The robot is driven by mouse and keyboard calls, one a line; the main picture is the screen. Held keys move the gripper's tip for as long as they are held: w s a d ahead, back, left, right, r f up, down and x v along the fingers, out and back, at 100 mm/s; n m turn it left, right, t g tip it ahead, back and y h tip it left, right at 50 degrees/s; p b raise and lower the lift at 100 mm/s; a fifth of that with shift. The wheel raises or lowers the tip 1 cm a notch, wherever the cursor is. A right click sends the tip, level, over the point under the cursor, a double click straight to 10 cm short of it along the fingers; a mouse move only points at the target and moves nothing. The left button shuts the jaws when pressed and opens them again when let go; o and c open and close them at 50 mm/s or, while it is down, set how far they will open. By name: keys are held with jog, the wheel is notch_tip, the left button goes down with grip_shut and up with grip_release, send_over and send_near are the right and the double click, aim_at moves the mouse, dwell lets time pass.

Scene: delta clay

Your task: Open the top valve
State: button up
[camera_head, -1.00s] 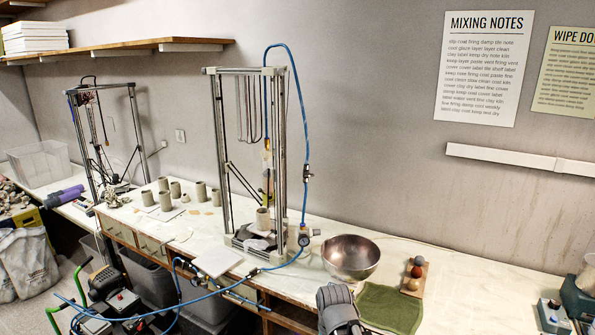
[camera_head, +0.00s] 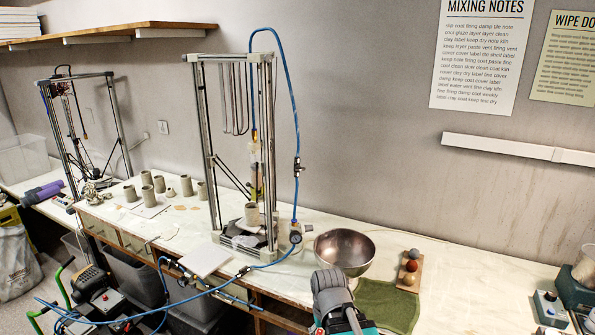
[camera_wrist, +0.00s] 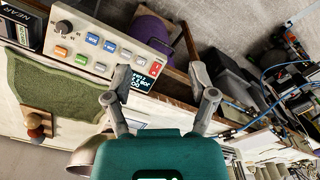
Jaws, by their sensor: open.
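The top valve (camera_head: 297,167) is a small dark fitting partway up the vertical run of blue hose (camera_head: 281,45), to the right of the tall metal-framed clay printer (camera_head: 208,130). Its handle is too small for me to tell its setting. Below it, a round gauge (camera_head: 295,237) sits near the bench top. A lower hose fitting (camera_head: 243,271) is near the bench's front edge. My gripper (camera_wrist: 160,84) is open and empty in the wrist view, its two grey fingers spread apart. It is far from the top valve, which I cannot make out in the wrist view.
A metal bowl (camera_head: 344,251), green cloth (camera_head: 388,305) and board with coloured balls (camera_head: 410,272) stand right of the printer. Several clay cups (camera_head: 147,178) stand left. The blue hose loops past the bench front. A button panel (camera_wrist: 88,45) shows in the wrist view.

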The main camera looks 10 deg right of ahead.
jog(key=shift+o, duration=0.3)
jog(key=shift+w+a+r, duration=0.15)
jog(key=shift+w, duration=0.1)
jog(key=w+a+r+m+t+y+p, duration=0.3)
jog(key=w+r+m+t+y+p, duration=0.1)
jog(key=w+r+m, duration=0.25)
jog(key=w+a+r+m+t+y+p, duration=0.3)
jog(key=w+r+m+t, duration=0.1)
jog(key=w+r+m, duration=0.3)
jog(key=w+d+r+m+t+h+p, duration=0.1)
jog(key=w+d+r+m+t+p, duration=0.2)
jog(key=r+m, duration=0.6)
jog(key=w+d+r+m+t+h+p, duration=0.2)
jog(key=w+d+r+m+t, duration=0.4)
jog(key=m, duration=0.5)
notch_tip(320, 180, up, 3)
jog(key=shift+w+f+m+t+p, duration=0.1)
jog(key=shift+w+m+t+p, duration=0.25)
jog(key=shift+p, duration=0.1)
jog(key=shift+w, duration=0.2)
